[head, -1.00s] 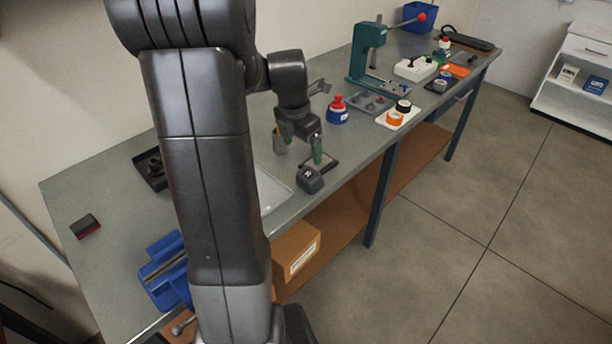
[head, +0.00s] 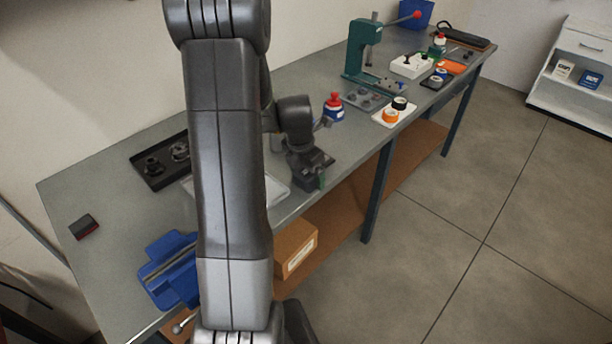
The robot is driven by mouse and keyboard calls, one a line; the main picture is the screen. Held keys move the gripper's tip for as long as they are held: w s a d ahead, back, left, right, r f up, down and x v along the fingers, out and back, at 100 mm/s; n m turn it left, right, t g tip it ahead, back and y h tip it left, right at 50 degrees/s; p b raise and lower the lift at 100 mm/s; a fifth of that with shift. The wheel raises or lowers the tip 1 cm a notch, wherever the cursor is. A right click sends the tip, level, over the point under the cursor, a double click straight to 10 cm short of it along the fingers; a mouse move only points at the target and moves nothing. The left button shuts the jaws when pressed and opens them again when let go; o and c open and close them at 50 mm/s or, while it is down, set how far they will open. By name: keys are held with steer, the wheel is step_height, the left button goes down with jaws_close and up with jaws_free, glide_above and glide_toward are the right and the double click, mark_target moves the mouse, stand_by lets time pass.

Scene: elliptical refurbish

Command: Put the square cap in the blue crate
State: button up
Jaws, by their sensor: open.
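The blue crate (head: 416,14) stands at the far end of the bench, against the wall. My gripper (head: 309,184) is low over the bench's front edge, beside the white tray. A dark grey block with a pale mark on top, perhaps the square cap, stood at this spot a second ago. The gripper now covers that spot, and I cannot clearly tell the block from the gripper's dark body. The gripper is open.
My arm hides part of the bench (head: 100,210). A blue-and-red bottle (head: 333,108), a white plate (head: 383,121) with orange and black rings, and a green press (head: 362,55) stand between gripper and crate. A black tray (head: 150,178) and blue vise (head: 172,268) are left.

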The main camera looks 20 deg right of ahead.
steer(key=c, duration=1.1)
steer(key=shift+c, duration=0.2)
steer(key=shift+r, duration=0.15)
